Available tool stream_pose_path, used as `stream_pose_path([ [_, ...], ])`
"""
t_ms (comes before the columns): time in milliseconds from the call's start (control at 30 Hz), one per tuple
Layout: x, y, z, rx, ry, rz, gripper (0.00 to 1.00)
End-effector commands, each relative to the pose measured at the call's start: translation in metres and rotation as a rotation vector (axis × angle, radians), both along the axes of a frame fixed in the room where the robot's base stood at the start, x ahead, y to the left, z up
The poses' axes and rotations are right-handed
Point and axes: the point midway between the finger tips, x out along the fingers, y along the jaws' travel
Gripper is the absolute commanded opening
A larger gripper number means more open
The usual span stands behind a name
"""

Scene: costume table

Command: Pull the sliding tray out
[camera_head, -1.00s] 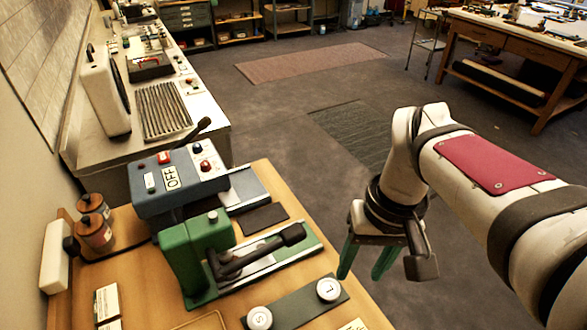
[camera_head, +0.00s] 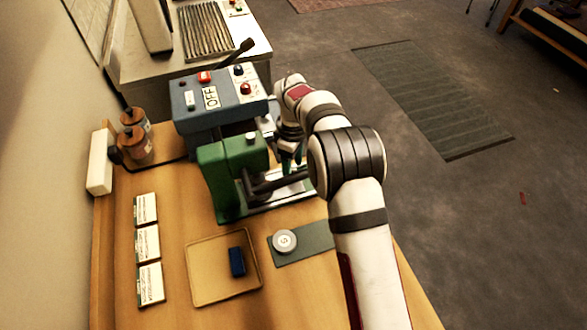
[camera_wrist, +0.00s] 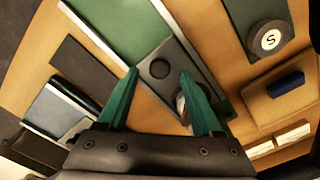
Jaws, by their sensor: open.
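My gripper (camera_head: 291,160) is open, its green fingers pointing down over the front end of the green machine (camera_head: 232,160). In the wrist view the open fingers (camera_wrist: 162,88) straddle a grey metal slide (camera_wrist: 180,52) bearing a dark round knob (camera_wrist: 160,68). A rounded, partly hidden part sits beside the right finger. I cannot tell whether the fingers touch anything. This slide appears to be the sliding tray. The blue-grey machine (camera_head: 215,110) stands behind the green one. My arm hides part of this area in the head view.
A black lever (camera_head: 270,187) lies along the green machine. A dark plate with a round "S" button (camera_head: 285,241), a shallow tan tray (camera_head: 208,290) with a blue block (camera_head: 236,262), and several cards (camera_head: 147,243) lie nearer. Bare wood (camera_head: 180,215) shows between them.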

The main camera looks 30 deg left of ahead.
Motion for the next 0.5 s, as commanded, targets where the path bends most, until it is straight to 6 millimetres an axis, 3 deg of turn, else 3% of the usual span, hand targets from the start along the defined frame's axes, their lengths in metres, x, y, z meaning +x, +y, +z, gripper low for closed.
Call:
stream_pose_path([
  [200,0.0,0.0,-0.021,0.0,0.0,0.0,0.67],
  [500,0.0,0.0,-0.023,0.0,0.0,-0.001,0.65],
])
